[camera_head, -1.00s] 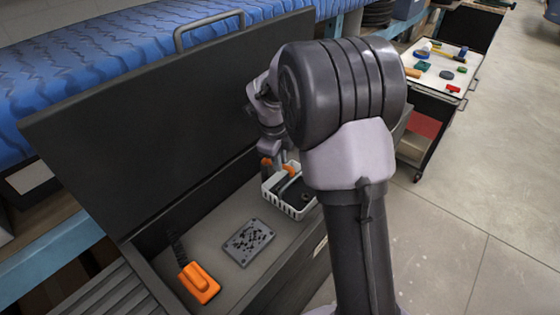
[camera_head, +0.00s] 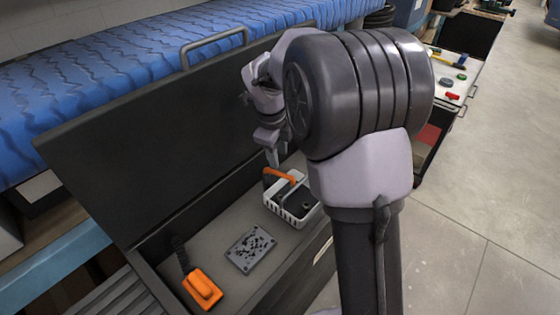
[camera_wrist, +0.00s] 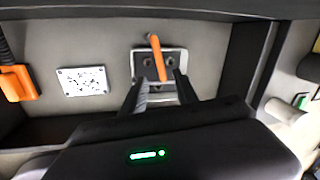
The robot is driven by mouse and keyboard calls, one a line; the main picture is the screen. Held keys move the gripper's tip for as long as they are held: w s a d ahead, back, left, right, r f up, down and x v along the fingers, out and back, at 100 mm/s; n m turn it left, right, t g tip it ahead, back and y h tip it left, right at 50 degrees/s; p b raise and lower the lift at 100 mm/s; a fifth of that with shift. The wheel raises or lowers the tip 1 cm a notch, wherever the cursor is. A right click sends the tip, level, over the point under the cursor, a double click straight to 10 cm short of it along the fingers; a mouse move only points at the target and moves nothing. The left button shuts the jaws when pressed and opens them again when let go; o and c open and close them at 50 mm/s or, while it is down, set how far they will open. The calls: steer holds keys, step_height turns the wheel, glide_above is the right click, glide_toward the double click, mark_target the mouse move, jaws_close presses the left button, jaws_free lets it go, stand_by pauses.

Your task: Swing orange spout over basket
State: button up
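The orange spout (camera_head: 280,175) is a slim bar at the basket's far side in the head view. In the wrist view the spout (camera_wrist: 157,58) runs from the basket's far edge across its middle towards me. The white slotted basket (camera_head: 284,213) stands in the open chest; its pale rim (camera_wrist: 134,65) shows in the wrist view. My gripper (camera_head: 272,158) is just above the spout's far part. In the wrist view my gripper (camera_wrist: 160,88) is open, its two fingers apart, one on each side of the spout's near end. I cannot tell whether either finger touches it.
A grey perforated plate (camera_head: 250,249) and an orange block with a black cord (camera_head: 203,289) lie on the chest floor left of the basket. The chest's dark lid (camera_head: 130,150) stands raised behind. A tool cart (camera_head: 455,80) is at the back right.

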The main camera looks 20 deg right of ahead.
step_height(320, 180, up, 9)
steer(key=s+a+p, duration=0.1)
steer(key=p, duration=0.1)
steer(key=shift+a, duration=0.2)
steer(key=shift+s+r, duration=0.1)
steer(key=shift+d+p, duration=0.1)
steer(key=shift+p, duration=0.3)
steer(key=c, duration=0.4)
steer(key=n+p, duration=0.1)
steer(key=n, duration=0.1)
steer(key=w+d+f+n+p, duration=0.1)
steer(key=n, duration=0.1)
steer(key=d+f+n+h+p, duration=0.1)
steer(key=n, duration=0.2)
steer(key=shift+w+d, duration=0.2)
steer(key=shift+w, duration=0.1)
jaws_close()
step_height(320, 180, down, 15)
steer(key=w+d+n+t+b, duration=0.1)
steer(key=d+n, duration=0.1)
steer(key=n, duration=0.9)
steer(key=shift+w, duration=0.25)
